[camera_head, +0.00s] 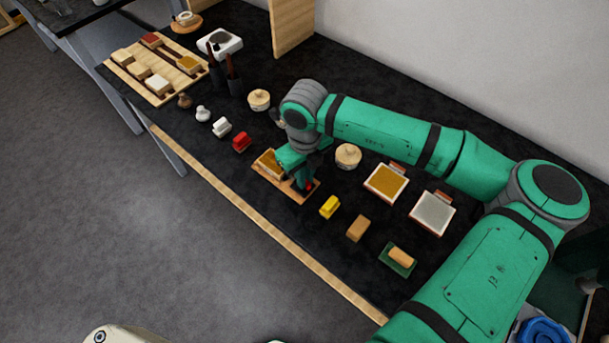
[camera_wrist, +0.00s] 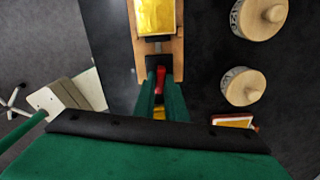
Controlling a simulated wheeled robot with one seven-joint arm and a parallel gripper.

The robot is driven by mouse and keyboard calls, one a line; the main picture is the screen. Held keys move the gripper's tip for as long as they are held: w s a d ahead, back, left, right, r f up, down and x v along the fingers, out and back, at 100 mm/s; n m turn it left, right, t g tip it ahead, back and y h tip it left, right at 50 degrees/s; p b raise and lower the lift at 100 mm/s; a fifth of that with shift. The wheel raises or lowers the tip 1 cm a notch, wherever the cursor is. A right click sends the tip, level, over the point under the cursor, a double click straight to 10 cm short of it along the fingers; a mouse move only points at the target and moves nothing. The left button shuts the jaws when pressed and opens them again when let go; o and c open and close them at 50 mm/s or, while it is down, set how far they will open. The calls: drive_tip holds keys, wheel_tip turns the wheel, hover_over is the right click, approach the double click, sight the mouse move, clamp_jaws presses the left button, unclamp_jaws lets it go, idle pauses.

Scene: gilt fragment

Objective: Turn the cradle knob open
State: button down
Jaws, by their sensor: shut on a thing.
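The cradle (camera_head: 294,191) is a wooden board near the middle of the dark bench, with a gold piece (camera_head: 270,163) on its left part. In the wrist view the cradle (camera_wrist: 176,52) lies ahead of my gripper, with the gold piece (camera_wrist: 154,15) on top. The red knob (camera_head: 309,187) is at the cradle's right end. My gripper (camera_head: 303,183) is over that end, and its fingers (camera_wrist: 161,82) are shut on the red knob (camera_wrist: 160,73) in the wrist view. The fingers hide part of the knob, so I cannot tell its exact turn.
A yellow block (camera_head: 329,207), a tan block (camera_head: 358,228) and a green tray (camera_head: 386,262) stand right of the cradle. Round lidded pots (camera_head: 348,156) and framed panels (camera_head: 386,184) are behind. A red block (camera_head: 242,142) is at left. The bench's front strip is clear.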

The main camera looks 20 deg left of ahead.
drive_tip(key=m, duration=0.4)
drive_tip(key=shift+m, duration=0.3)
drive_tip(key=m, duration=0.3)
drive_tip(key=shift+m, duration=0.4)
drive_tip(key=m, duration=0.5)
drive_tip(key=shift+w+m, duration=0.2)
drive_tip(key=shift+m, duration=0.1)
drive_tip(key=shift+s+a+m, duration=0.1)
drive_tip(key=shift+m, duration=0.6)
drive_tip(key=shift+s, duration=0.1)
drive_tip(key=c, duration=1.8)
unclamp_jaws()
